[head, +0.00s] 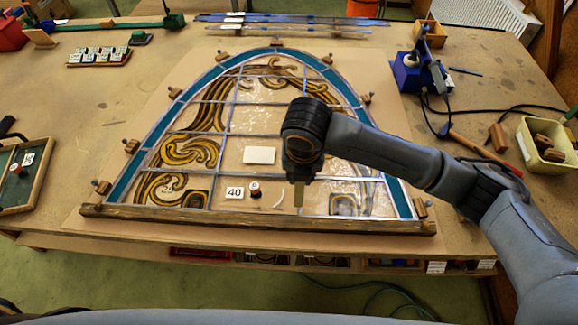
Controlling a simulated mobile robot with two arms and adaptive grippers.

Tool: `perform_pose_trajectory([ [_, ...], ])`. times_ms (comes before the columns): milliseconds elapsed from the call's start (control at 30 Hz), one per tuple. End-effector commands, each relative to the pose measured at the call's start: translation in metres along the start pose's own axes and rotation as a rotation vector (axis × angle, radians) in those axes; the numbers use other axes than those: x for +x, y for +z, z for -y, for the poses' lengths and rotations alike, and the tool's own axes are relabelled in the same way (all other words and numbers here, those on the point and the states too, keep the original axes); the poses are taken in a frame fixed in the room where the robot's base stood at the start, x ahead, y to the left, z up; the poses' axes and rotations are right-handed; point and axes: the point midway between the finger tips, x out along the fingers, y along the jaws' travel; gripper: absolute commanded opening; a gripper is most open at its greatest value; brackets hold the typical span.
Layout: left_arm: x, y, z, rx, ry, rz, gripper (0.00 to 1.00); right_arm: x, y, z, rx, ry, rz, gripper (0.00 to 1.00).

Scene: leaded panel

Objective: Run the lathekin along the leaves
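The leaded panel (228,128) lies flat on the bench, an arched window with a blue glass border, yellow-brown scroll pieces and grey lead lines. My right gripper (299,178) is over its lower middle, pointing down. It appears shut on a flat tan stick, which looks like the lathekin (298,196). The stick's lower end is close to the panel near the bottom edge; I cannot tell whether it touches the lead. My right arm hides part of the panel's right side. My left gripper is not in view.
A wooden batten (255,221) runs along the panel's lower edge, with several wooden blocks around the arch. On the panel lie a white card (259,155), a "40" tag (235,192) and a small reel (254,189). A soldering station (412,72), cables and a yellow tub (545,146) stand right.

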Motion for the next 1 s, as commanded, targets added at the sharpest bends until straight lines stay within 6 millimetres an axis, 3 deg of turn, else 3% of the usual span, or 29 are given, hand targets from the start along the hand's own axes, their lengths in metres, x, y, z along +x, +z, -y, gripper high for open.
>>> perform_pose_trajectory([
  [233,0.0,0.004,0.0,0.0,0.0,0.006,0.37,0.028,-0.006,0.001,0.0,-0.002,-0.003,0.0],
  [633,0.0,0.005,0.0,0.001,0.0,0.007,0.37,0.036,0.053,0.0,0.002,-0.001,0.002,0.0],
  [1000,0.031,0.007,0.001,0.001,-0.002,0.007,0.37,0.049,0.099,0.0,0.0,-0.001,0.003,0.0],
])
